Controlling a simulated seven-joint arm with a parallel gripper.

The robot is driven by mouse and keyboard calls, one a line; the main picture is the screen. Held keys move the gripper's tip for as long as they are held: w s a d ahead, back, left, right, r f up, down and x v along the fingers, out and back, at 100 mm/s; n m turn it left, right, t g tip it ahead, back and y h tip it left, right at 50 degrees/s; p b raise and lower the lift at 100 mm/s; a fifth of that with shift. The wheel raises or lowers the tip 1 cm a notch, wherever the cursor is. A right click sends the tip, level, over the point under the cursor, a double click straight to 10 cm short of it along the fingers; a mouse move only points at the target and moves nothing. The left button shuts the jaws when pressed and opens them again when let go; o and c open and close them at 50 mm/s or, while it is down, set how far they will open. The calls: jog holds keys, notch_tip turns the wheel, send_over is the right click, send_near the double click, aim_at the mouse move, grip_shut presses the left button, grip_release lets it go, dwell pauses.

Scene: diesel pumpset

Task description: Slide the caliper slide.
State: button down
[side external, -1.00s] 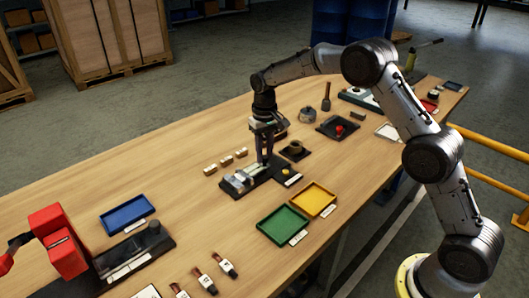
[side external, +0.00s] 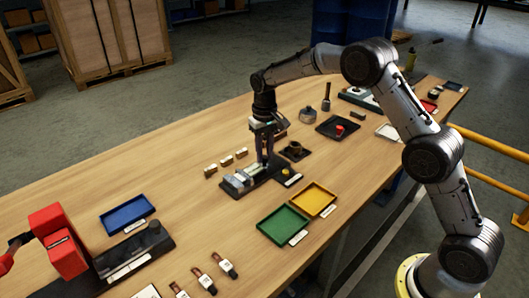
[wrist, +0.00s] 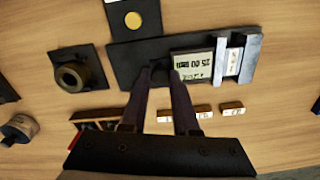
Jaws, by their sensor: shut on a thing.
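The caliper is a dark flat fixture (wrist: 150,52) on the bench. It also shows in the side view (side external: 232,190). Its pale display reading about 25.00 mm (wrist: 194,66) lies beside light metal jaws (wrist: 242,58). My gripper (wrist: 161,73) points down at the fixture, left of the display in the wrist view. In the side view my gripper (side external: 265,160) is over the middle of the caliper. It is shut on a small dark part of the caliper slide, mostly hidden between the fingertips.
A dark plate with a yellow disc (wrist: 133,19) adjoins the fixture. A ring-shaped part on a black pad (wrist: 72,77) stands beside it. Several small labelled blocks (wrist: 232,108) lie close by. Green (side external: 282,225) and yellow (side external: 313,200) trays stand in front.

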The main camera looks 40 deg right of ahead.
jog(key=shift+d, duration=1.55)
jog(key=c, duration=0.7)
grip_release()
jog(key=shift+o, duration=0.2)
jog(key=shift+r, duration=0.1)
notch_tip(320, 180, up, 14)
jog(key=shift+a, duration=0.1)
